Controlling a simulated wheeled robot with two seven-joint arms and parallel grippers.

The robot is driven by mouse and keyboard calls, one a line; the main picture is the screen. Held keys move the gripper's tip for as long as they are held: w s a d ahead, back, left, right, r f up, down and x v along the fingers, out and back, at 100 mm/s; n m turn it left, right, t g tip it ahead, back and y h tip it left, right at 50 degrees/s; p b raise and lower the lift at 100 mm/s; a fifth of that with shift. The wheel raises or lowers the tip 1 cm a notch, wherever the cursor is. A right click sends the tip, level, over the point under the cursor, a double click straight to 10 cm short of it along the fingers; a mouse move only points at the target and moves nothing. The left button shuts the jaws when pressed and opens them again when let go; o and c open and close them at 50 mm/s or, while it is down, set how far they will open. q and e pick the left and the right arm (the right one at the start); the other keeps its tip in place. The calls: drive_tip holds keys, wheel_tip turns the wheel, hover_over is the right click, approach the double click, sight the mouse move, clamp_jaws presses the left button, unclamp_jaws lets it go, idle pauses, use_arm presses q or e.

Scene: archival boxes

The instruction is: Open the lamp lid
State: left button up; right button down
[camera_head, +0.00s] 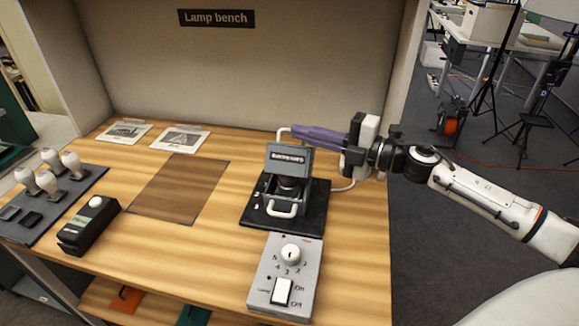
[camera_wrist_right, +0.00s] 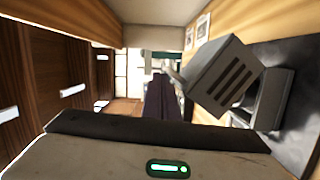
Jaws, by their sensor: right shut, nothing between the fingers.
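The lamp unit stands on a black base plate (camera_head: 310,212) on the wooden bench. Its grey lid (camera_head: 290,158), with a dark label, is tilted up, and a dark round part (camera_head: 290,184) shows beneath it. A white handle (camera_head: 283,210) is at the front. In the right wrist view the slotted grey lid (camera_wrist_right: 225,75) is angled away from its housing (camera_wrist_right: 272,98). My right gripper (camera_head: 297,133) comes in from the right, its purple fingers shut and empty, just above and behind the lid's top edge. I cannot tell whether they touch it. My left gripper is out of view.
A control box (camera_head: 285,277) with a dial and switch lies in front of the lamp unit. Bulbs stand on a grey rack (camera_head: 75,190) at left, near a black device (camera_head: 88,228). Two cards lie at the back. A brown mat (camera_head: 178,188) is bare.

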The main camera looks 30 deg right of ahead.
drive_tip(key=shift+w+d+r, duration=0.25)
drive_tip(key=shift+w+d, duration=0.75)
drive_tip(key=shift+w, duration=0.15)
drive_tip(key=shift+w+d, duration=0.4)
drive_tip(key=shift+w, duration=0.05)
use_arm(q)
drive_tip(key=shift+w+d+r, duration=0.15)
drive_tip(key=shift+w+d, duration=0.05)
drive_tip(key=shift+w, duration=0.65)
use_arm(e)
drive_tip(key=shift+w+d, duration=0.35)
drive_tip(key=shift+w, duration=0.05)
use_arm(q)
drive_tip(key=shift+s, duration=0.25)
